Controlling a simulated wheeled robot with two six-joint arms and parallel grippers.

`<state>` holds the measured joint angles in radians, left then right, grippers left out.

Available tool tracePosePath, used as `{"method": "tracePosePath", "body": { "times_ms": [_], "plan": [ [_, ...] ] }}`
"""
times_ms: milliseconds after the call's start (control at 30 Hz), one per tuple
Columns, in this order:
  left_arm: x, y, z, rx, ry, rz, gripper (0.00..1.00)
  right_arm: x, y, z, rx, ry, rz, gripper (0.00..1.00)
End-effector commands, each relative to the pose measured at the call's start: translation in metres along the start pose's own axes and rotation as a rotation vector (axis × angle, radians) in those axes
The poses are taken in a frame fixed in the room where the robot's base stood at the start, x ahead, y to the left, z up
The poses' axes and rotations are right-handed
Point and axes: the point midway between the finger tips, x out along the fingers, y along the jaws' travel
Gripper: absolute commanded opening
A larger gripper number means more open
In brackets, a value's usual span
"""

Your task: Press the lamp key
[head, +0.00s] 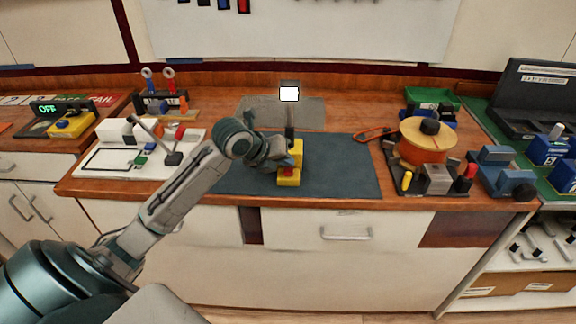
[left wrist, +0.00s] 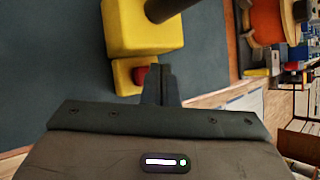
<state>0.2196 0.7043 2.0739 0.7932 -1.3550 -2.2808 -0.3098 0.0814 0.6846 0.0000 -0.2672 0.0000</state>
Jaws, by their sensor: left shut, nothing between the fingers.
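The lamp stands on the dark mat, with a bright white square head (head: 289,93) on a dark post and a yellow base (head: 296,148). A red key (head: 288,172) sits on the low front part of the base. In the left wrist view the yellow base (left wrist: 145,28) and the red key (left wrist: 140,74) show beside my fingers. My left gripper (head: 286,161) is shut and empty. Its fingertips (left wrist: 159,72) are right by the key, partly covering it in the left wrist view. I cannot tell whether they touch it. My right gripper is out of view.
The dark mat (head: 345,170) is clear around the lamp. An orange reel (head: 424,140) on a stand is to the right. A white board (head: 105,162) with small parts is to the left. A drawer front (head: 310,229) lies below the bench edge.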

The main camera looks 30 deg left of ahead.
Motion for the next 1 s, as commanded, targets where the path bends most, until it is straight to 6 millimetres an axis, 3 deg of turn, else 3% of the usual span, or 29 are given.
{"method": "tracePosePath", "body": {
  "times_ms": [367, 1000],
  "plan": [
    [-0.004, -0.003, 0.003, 0.0, 0.0, 0.0, 0.0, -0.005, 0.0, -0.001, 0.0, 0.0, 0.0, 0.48],
    [-0.043, -0.032, 0.031, 0.0, 0.0, -0.001, 0.0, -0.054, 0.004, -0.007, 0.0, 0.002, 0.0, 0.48]
  ]
}}
